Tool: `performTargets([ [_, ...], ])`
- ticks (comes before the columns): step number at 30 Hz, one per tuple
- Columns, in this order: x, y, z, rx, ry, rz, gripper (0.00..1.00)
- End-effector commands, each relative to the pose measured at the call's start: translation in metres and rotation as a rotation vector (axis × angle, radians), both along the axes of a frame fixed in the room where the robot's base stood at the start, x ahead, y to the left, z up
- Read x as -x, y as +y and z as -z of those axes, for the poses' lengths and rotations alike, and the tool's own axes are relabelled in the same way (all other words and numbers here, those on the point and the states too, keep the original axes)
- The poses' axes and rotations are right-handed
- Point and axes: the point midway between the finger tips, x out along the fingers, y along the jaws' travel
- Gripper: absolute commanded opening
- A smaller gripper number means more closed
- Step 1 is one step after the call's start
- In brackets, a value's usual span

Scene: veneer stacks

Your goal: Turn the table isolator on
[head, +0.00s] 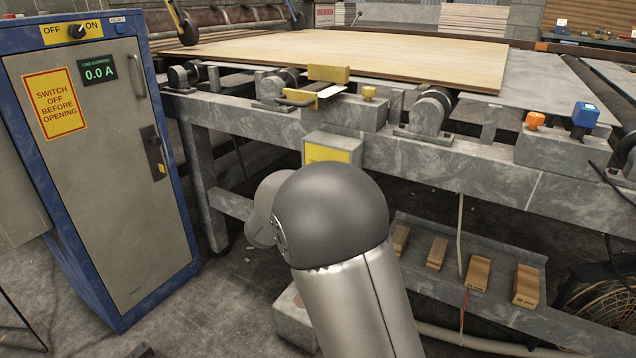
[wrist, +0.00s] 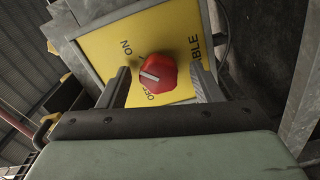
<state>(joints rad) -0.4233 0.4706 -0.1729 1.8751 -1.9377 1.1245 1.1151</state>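The table isolator is a grey box (head: 345,141) with a yellow face on the front of the table frame, partly hidden by my arm in the head view. In the wrist view, its yellow plate (wrist: 175,30) carries a red knob (wrist: 165,83) with a white pointer bar. ON is printed at the upper left and OFF at the lower left, partly covered. The bar lies across the knob's left part, roughly toward the OFF side. My gripper (wrist: 160,68) is open, one finger on each side of the knob. I cannot tell whether either finger touches it.
A blue-framed cabinet (head: 105,180) with its own OFF/ON switch (head: 76,31) and a 0.0 A display stands at left. A veneer sheet (head: 350,55) lies on the table above. A shelf with several wood blocks (head: 478,272) is at lower right.

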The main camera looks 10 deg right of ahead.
Motion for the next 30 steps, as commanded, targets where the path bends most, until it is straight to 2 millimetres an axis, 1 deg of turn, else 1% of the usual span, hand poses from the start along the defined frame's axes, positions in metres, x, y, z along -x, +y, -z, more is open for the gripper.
performTargets([
  [5,0.003,0.003,-0.001,0.001,-0.001,0.0,0.59],
  [8,0.011,0.01,-0.003,0.0,0.0,-0.001,0.59],
  [11,0.025,0.023,-0.004,0.001,0.0,-0.004,0.59],
  [18,0.069,0.064,-0.004,0.001,0.001,-0.005,0.59],
  [24,0.102,0.094,-0.003,0.0,0.001,-0.005,0.59],
  [30,0.123,0.112,-0.002,0.0,0.0,-0.002,0.59],
])
